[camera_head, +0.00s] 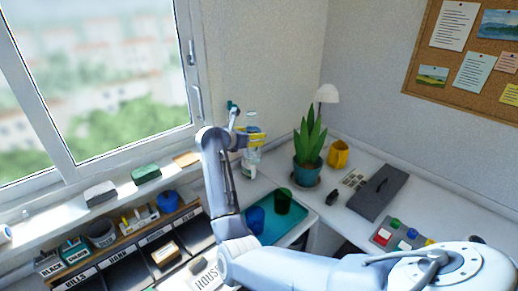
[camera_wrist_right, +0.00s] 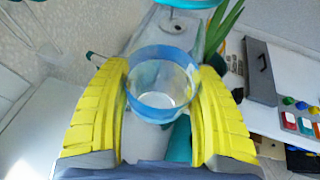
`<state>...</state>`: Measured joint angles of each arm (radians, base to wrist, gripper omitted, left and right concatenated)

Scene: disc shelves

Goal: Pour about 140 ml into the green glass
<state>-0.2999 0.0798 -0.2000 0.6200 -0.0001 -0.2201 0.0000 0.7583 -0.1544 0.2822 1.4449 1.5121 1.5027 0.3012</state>
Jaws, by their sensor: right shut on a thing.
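My right gripper (camera_head: 257,136) is at the end of the arm that reaches up beside the window wall. Its yellow fingers are shut around a clear vessel (camera_head: 251,118), which looks roughly upright. In the right wrist view the fingers press on both sides of this clear vessel (camera_wrist_right: 160,92), which shows a blue band. How much liquid it holds cannot be told. The green glass (camera_head: 283,202) stands on the teal tray (camera_head: 298,220), below and to the right of the gripper. Its inside is too small to read. My left gripper is not in view.
A blue glass (camera_head: 255,219) stands close left of the green glass. A potted plant (camera_head: 308,160), a yellow mug (camera_head: 339,154) and a dark grey case (camera_head: 378,191) are to the right. Labelled compartments (camera_head: 130,262) lie at the lower left. The tray's right part is bare.

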